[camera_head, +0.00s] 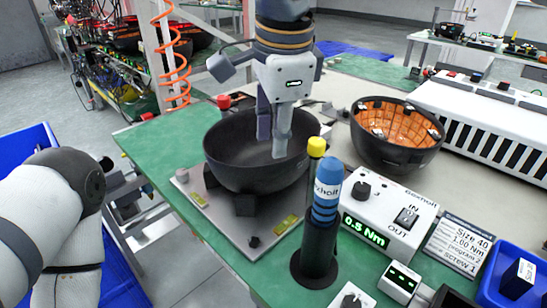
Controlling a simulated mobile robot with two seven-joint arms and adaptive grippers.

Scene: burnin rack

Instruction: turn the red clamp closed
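A red knob (225,102), which looks like the red clamp, stands at the back left rim of a dark bowl (228,160). The bowl sits on a grey fixture plate (196,206). My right gripper (273,146) points down over the inside of the bowl, right of the red knob and apart from it.
A torque box (388,215) reads 0.5 Nm. An orange-lined bowl (396,160) is at right. Green bench top (155,140) is clear at the left. An orange coiled cable hangs behind.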

